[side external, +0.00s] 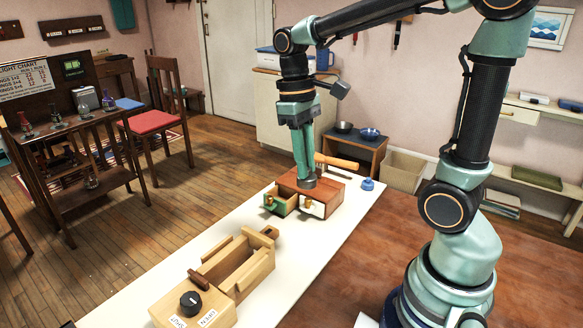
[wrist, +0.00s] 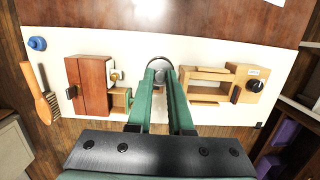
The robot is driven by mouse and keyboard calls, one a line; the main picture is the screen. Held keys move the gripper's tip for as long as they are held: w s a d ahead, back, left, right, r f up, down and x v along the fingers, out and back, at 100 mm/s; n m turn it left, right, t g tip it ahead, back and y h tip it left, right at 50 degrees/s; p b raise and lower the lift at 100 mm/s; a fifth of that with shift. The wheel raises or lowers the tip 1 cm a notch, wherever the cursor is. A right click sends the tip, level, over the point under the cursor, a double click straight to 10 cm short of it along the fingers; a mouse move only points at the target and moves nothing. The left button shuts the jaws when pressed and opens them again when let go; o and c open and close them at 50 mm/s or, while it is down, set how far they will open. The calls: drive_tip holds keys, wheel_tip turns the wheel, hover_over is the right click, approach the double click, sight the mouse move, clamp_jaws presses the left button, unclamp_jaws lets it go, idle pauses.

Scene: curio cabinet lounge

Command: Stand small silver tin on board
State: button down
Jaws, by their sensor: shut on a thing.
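My gripper (side external: 306,172) is shut on the small silver tin (side external: 307,182); its fingers point down. In the wrist view the round grey tin (wrist: 160,64) shows between the green fingertips (wrist: 160,72). It appears over the strip between the red-brown drawer box and the pale wooden frame. In the side view it overlaps the drawer box, and its height above the board is hard to judge. The white board (side external: 338,232) is long and runs under these things; it also shows in the wrist view (wrist: 200,45). The tin's underside is hidden.
The drawer box (side external: 325,190) has a green drawer (side external: 281,204) and a white-fronted drawer (side external: 313,207), both pulled out. The wooden frame (side external: 258,272) and black-knobbed block (side external: 213,305) stand nearer. A blue knob-like piece (side external: 367,184) and brush (wrist: 44,98) lie beyond the box.

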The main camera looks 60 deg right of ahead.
wheel_tip(320, 180, down, 19)
drive_tip(key=shift+f, duration=0.15)
idle(0.4)
drive_tip(key=c, duration=0.8)
unclamp_jaws()
drive_tip(key=shift+f, duration=0.1)
drive_tip(key=shift+c, duration=0.2)
drive_tip(key=a+r+t, duration=0.1)
drive_tip(key=r+t, duration=0.2)
drive_tip(key=r, duration=0.8)
drive_tip(key=s+a+r+t, duration=0.1)
drive_tip(key=r+t, duration=0.3)
drive_tip(key=r, duration=0.6)
drive_tip(key=shift+a+r, duration=0.35)
drive_tip(key=shift+a, duration=0.15)
drive_tip(key=shift+s, duration=0.1)
